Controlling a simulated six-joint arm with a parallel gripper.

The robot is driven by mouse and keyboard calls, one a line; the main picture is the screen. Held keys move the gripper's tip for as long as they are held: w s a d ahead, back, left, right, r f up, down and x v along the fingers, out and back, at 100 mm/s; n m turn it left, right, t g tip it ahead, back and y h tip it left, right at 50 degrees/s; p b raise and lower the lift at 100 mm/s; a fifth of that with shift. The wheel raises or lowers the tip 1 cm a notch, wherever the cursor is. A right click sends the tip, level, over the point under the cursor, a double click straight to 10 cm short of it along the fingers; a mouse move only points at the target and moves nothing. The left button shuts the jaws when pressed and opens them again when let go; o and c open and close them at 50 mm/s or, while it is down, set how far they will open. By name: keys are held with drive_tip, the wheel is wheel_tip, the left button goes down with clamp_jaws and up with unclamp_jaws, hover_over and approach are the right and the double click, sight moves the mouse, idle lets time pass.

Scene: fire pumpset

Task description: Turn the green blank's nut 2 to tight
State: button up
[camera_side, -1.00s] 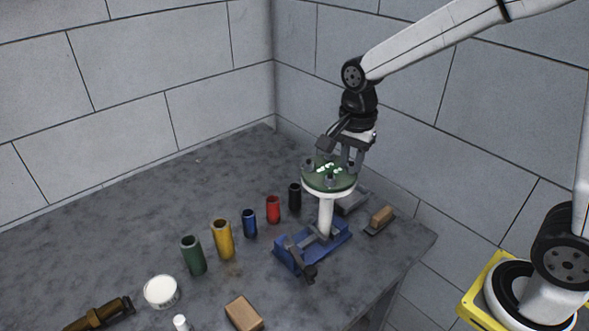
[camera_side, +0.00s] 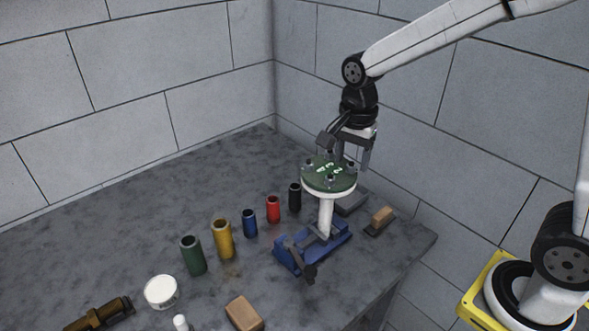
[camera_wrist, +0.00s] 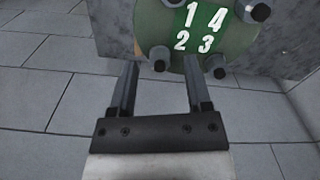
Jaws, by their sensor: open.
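The green blank (camera_side: 322,182) is a round plate on top of a white upright pipe (camera_side: 326,217). In the wrist view the blank (camera_wrist: 225,48) shows white digits 1, 4, 2 and 3, with a dark nut on a stud near each. Nut 2 (camera_wrist: 160,57) is at its lower left edge, lined up between my fingertips. Nut 3 (camera_wrist: 217,68) is just right of my right finger. My gripper (camera_side: 354,158) is open and empty, above the blank's far right edge in the side view. How tight nut 2 is cannot be seen.
A blue vise-like stand (camera_side: 290,255) holds the pipe. Green (camera_side: 194,257), yellow (camera_side: 223,241), blue (camera_side: 250,224), red (camera_side: 273,210) and black (camera_side: 294,197) cylinders stand to its left. A wooden-handled brush (camera_side: 381,218) lies at right. The table's left rear is clear.

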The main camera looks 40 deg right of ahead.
sight(352, 165)
drive_tip(key=shift+r, duration=3.65)
drive_tip(key=shift+f, duration=0.1)
drive_tip(key=s+d+f+n+t+h, duration=0.1)
drive_tip(key=s+d+f+n+h, duration=0.1)
drive_tip(key=d+f+n, duration=0.35)
drive_tip(key=s+a+f+n+t+y, duration=0.1)
drive_tip(key=s+a+f+n+y, duration=0.1)
drive_tip(key=s+a+f+n, duration=0.2)
drive_tip(key=shift+s+f+n+t, duration=0.3)
drive_tip(key=shift+s+f+n, duration=1.15)
drive_tip(key=shift+f+n, duration=1.1)
drive_tip(key=shift+r, duration=0.2)
